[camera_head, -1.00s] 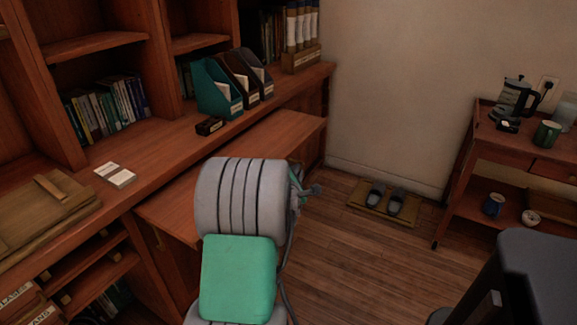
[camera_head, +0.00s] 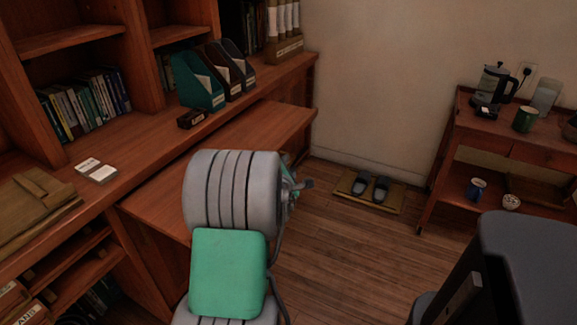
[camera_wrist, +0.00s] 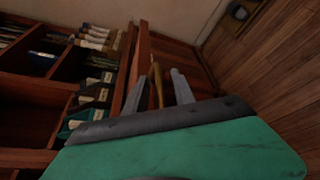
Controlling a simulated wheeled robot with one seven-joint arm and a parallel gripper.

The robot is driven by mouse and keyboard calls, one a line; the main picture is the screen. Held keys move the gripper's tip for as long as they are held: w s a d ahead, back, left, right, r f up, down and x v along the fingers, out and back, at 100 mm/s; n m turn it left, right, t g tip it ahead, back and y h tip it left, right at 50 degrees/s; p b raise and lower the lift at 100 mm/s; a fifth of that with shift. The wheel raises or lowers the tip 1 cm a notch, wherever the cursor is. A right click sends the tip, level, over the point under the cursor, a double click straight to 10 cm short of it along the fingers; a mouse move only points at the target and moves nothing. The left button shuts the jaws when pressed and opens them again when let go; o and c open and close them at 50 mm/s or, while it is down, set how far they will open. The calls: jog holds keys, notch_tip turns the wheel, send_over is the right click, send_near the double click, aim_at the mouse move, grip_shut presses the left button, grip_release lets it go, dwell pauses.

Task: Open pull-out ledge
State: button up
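The pull-out ledge (camera_head: 235,139) is a flat reddish-brown board that stands out from under the desk counter in the head view. My arm covers part of its front edge. In the wrist view a thin brass-coloured handle (camera_wrist: 158,92) lies between the two grey fingers of my gripper (camera_wrist: 157,74). The fingers are apart, with a visible gap on each side of the handle; I cannot see firm contact. In the head view my gripper is mostly hidden behind my arm, at the ledge's front side.
The counter (camera_head: 140,156) holds file holders (camera_head: 198,82), a small dark box (camera_head: 191,118) and white cards (camera_head: 96,171). Slippers (camera_head: 370,187) lie on a mat by the wall. A wooden cart (camera_head: 500,139) stands at the right. A dark seat-like object (camera_head: 525,250) is at lower right. Floor between is clear.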

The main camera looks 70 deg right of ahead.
jog(key=p+v, duration=0.1)
jog(key=v, duration=0.6)
jog(key=shift+a, duration=0.4)
jog(key=shift+s+r, duration=0.15)
